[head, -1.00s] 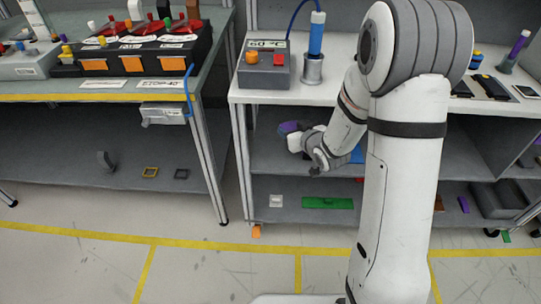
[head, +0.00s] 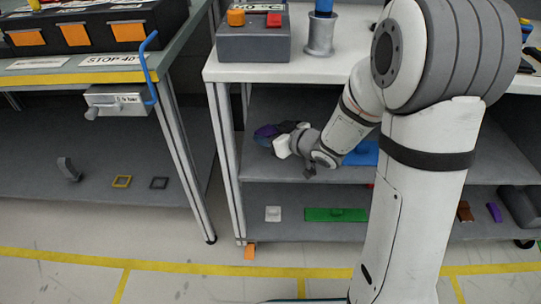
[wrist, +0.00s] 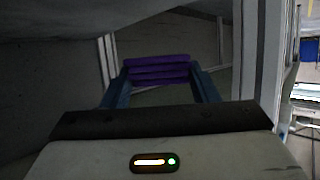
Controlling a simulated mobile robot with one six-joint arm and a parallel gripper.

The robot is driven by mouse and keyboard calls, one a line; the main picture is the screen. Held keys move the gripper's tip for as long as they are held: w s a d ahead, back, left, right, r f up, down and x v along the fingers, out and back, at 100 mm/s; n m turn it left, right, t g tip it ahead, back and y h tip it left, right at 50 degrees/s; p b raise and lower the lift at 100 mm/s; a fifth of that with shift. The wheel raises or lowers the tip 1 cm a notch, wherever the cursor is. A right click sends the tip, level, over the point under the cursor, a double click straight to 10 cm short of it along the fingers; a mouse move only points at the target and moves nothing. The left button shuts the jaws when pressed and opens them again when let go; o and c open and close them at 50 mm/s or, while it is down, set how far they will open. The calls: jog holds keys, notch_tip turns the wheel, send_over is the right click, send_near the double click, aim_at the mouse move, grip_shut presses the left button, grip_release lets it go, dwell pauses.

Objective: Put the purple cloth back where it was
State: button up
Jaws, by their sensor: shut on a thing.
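The purple cloth (wrist: 158,72) is folded in layers and sits between the two blue fingers of my gripper (wrist: 160,78) in the wrist view. My gripper is shut on it. In the head view, a small purple part of the cloth (head: 267,131) shows at the left end of my gripper. My gripper is inside the right-hand shelf unit, between the worktop and the middle shelf (head: 262,168), near the unit's left post. The cloth appears to be held above the middle shelf. Whether it touches the shelf cannot be told.
A blue item (head: 362,153) lies on the middle shelf, partly behind my arm. The bottom shelf holds a green piece (head: 336,214) and a white piece (head: 273,213). The worktop (head: 340,70) is close above my gripper. An upright post (head: 226,150) stands to its left.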

aim_at(271, 158)
notch_tip(271, 158, down, 7)
jog(key=b, duration=0.2)
jog(key=shift+d+r+b, duration=0.1)
jog(key=shift+r+b, duration=0.05)
jog(key=shift+b, duration=0.25)
jog(key=shift+f, duration=0.2)
jog(key=o, duration=1)
jog(key=shift+r, duration=0.2)
